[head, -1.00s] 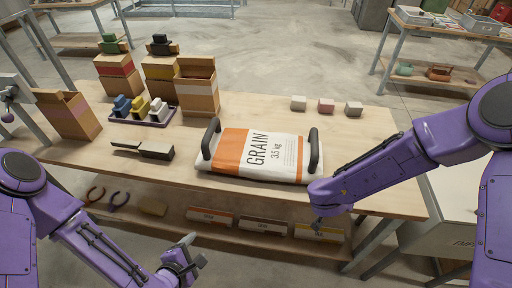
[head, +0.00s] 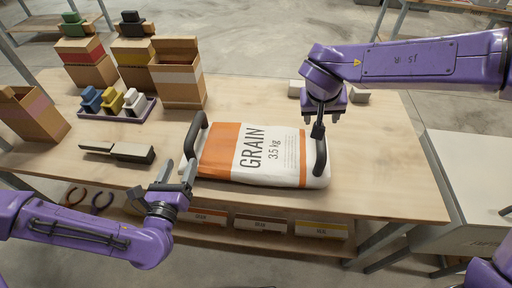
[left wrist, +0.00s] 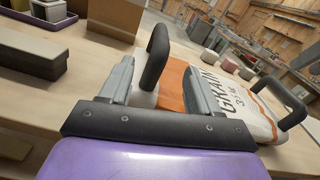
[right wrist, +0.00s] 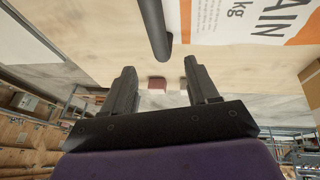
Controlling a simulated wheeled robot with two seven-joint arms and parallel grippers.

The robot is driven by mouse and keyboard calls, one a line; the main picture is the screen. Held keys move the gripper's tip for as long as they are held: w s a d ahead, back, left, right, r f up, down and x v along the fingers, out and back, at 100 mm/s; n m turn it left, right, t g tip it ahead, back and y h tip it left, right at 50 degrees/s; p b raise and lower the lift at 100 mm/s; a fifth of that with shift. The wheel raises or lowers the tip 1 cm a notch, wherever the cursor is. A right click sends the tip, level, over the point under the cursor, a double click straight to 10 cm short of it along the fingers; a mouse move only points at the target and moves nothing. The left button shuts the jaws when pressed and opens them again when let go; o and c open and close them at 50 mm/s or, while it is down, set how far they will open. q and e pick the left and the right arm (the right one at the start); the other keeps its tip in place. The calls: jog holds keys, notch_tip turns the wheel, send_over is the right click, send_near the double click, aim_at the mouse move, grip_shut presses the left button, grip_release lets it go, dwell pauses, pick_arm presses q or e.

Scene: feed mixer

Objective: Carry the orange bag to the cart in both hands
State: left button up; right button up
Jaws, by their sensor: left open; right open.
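The orange and white GRAIN bag (head: 252,155) lies flat on the wooden table, with a dark upright handle at each end. The left handle (head: 196,135) and right handle (head: 320,153) are both free. My left gripper (head: 177,172) is open and empty at the near left corner of the bag. In the left wrist view the left handle (left wrist: 155,55) appears between its fingers, beyond the tips. My right gripper (head: 321,117) is open above the right handle. In the right wrist view that handle (right wrist: 154,28) appears beyond its fingers. I cannot identify the cart for certain.
A white-topped unit (head: 468,175) stands right of the table. A brush (head: 118,151), a tray of coloured blocks (head: 115,112) and cardboard boxes (head: 178,85) are left of the bag. Small blocks (head: 296,88) lie behind my right gripper. Bare tabletop (head: 385,160) is right of the bag.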

aim_at(191, 139)
pick_arm(q)
jog(key=w, duration=0.3)
jog(key=w+d, duration=0.1)
jog(key=w, duration=0.2)
jog(key=w+d, duration=0.1)
jog(key=w, duration=0.3)
pick_arm(e)
jog(key=x, duration=1)
jog(key=shift+f, duration=0.2)
pick_arm(q)
jog(key=shift+s, duration=0.1)
grip_shut()
pick_arm(e)
grip_shut()
jog(key=shift+r, duration=0.1)
